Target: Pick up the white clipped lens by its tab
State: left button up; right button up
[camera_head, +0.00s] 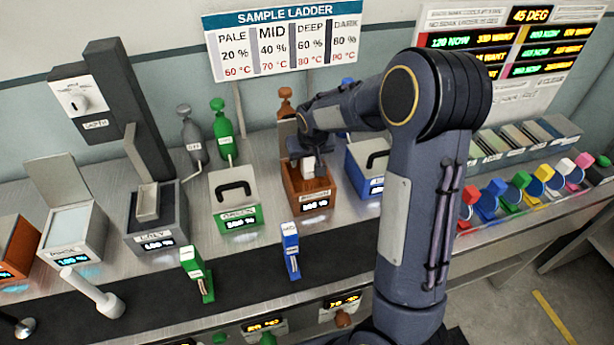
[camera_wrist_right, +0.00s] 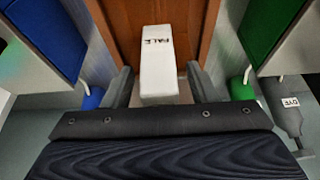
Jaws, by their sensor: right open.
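The white tab (camera_wrist_right: 160,62) of the clipped lens, lettered PALE, stands up at the brown box in the right wrist view. In the head view the white tab (camera_head: 308,167) shows just below my right gripper (camera_head: 306,155). My right gripper (camera_wrist_right: 163,82) is open, with one finger on each side of the tab and a gap visible at each side. The lens below the tab is hidden. The brown box (camera_head: 318,203) has a lit display on its front. My left gripper is not in view.
A green box (camera_head: 235,207) with a black handle stands left of the brown box, and a blue box (camera_head: 366,184) stands close on its right. Green (camera_head: 197,273) and blue (camera_head: 291,250) labelled clips stand on the dark strip in front. A row of coloured pieces is at right.

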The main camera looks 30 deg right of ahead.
grip_shut()
dwell(0.3)
